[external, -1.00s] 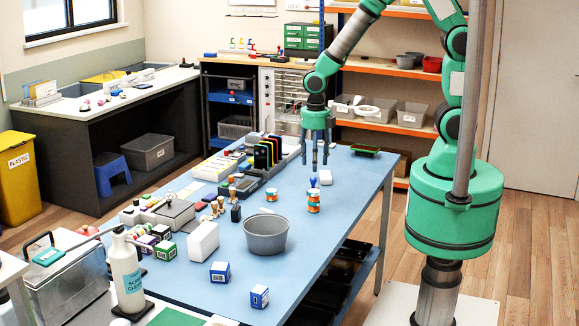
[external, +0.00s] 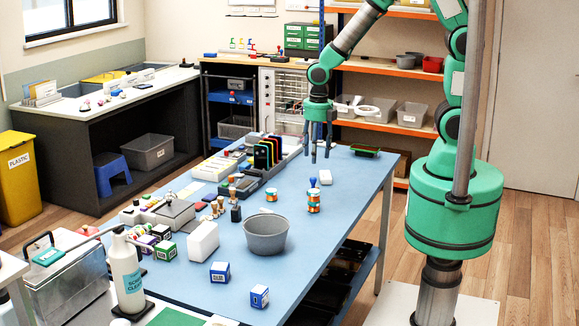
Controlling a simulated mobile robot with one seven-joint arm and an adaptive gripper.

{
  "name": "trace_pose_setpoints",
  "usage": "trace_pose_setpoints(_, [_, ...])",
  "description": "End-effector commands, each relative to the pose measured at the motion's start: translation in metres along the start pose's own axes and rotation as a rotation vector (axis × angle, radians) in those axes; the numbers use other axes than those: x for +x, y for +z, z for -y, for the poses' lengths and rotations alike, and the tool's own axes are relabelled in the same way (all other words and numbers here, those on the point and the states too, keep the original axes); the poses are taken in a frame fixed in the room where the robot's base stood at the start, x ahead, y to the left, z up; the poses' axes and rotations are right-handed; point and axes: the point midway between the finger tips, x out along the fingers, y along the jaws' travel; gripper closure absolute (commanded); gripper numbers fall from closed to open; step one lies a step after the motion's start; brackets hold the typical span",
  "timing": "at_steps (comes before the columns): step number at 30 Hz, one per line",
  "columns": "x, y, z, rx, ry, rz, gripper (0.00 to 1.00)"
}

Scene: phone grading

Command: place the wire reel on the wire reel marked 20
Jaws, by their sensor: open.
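A stack of what look like two orange, white and teal wire reels (external: 314,201) stands upright on the blue table, right of its middle. Another small wire reel (external: 271,195) sits alone to its left. The number marks on the reels are too small to read. My gripper (external: 320,160) points down above and slightly behind the stack, clear of it. Its fingers are spread and nothing is between them.
A grey bucket (external: 266,234) stands in front of the reels. A green tray (external: 365,151) is at the back right. Blue boxes (external: 259,296) stand near the front. The blue table (external: 330,235) is clear right of the bucket.

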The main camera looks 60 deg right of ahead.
Motion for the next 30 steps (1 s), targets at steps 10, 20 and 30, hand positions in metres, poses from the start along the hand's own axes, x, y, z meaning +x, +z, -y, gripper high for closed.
trace_pose_setpoints(10, [-0.099, 0.017, 0.033, 0.580, 0.122, 0.036, 0.47])
trace_pose_setpoints(20, [-0.186, 0.018, 0.086, 1.210, 0.267, 0.011, 0.47])
trace_pose_setpoints(30, [-0.254, 0.002, 0.149, 1.842, 0.431, -0.093, 0.47])
